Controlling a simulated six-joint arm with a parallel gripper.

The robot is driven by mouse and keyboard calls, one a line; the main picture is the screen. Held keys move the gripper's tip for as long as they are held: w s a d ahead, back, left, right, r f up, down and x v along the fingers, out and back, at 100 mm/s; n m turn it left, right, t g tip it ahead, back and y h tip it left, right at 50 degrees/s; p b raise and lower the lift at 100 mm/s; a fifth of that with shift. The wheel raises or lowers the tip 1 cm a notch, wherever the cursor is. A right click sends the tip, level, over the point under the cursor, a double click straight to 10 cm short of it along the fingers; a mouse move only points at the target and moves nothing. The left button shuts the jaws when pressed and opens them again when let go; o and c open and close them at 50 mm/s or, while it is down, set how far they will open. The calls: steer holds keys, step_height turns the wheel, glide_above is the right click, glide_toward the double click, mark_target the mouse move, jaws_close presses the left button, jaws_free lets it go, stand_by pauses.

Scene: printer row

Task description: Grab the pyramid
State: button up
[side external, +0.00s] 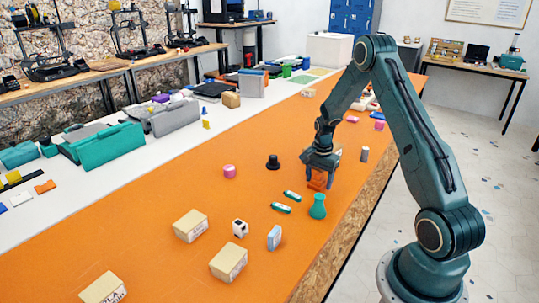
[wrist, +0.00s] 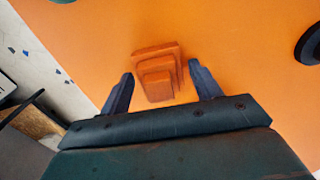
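The pyramid (wrist: 157,72) is an orange-red stepped block on the orange tabletop. In the wrist view it lies just ahead of and between the fingers of my gripper (wrist: 160,88), with a gap to the finger on each side. In the side external view the pyramid (side external: 317,182) shows below my gripper (side external: 320,168), which points down and partly covers it. My gripper is open and holds nothing. The exact height of the fingertips above the table is hard to tell.
A teal flask (side external: 318,207) and two green-and-white batteries (side external: 281,208) lie nearer the camera. Cardboard boxes (side external: 190,226) stand at front left. The table's right edge is close.

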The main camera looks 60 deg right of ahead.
mark_target(319, 174)
steer(key=c, duration=0.7)
steer(key=shift+r, duration=0.2)
step_height(319, 174, up, 20)
steer(key=shift+f, duration=0.15)
stand_by(0.6)
